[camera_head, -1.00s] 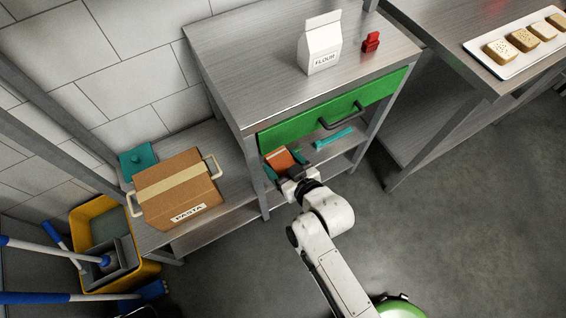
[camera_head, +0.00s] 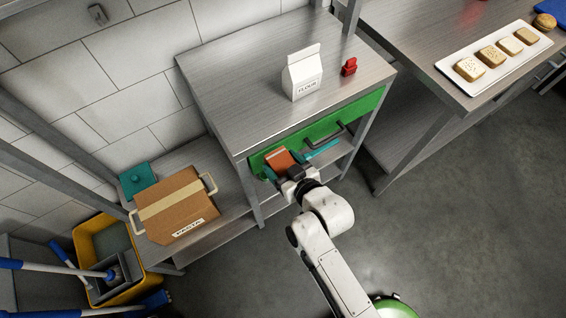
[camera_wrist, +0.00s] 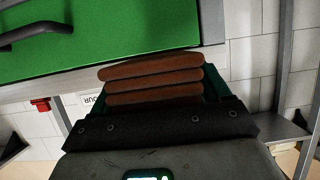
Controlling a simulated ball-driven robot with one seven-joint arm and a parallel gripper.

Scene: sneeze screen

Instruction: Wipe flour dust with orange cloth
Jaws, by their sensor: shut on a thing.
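My gripper (camera_head: 283,169) is shut on the folded orange cloth (camera_head: 280,160), just in front of the green drawer front (camera_head: 318,127) and below the counter edge. In the wrist view the cloth (camera_wrist: 152,80) shows as several stacked brown-orange folds between the dark fingers. The steel counter (camera_head: 245,90) carries a white flour carton (camera_head: 303,75), upright near its middle. I cannot make out any flour dust on the counter top.
A red object (camera_head: 349,67) stands right of the carton. The drawer handle (camera_head: 326,138) sticks out right of my gripper. A pasta box (camera_head: 175,205) and teal item (camera_head: 138,179) sit on a lower shelf at left. A bread tray (camera_head: 495,58) lies on another counter.

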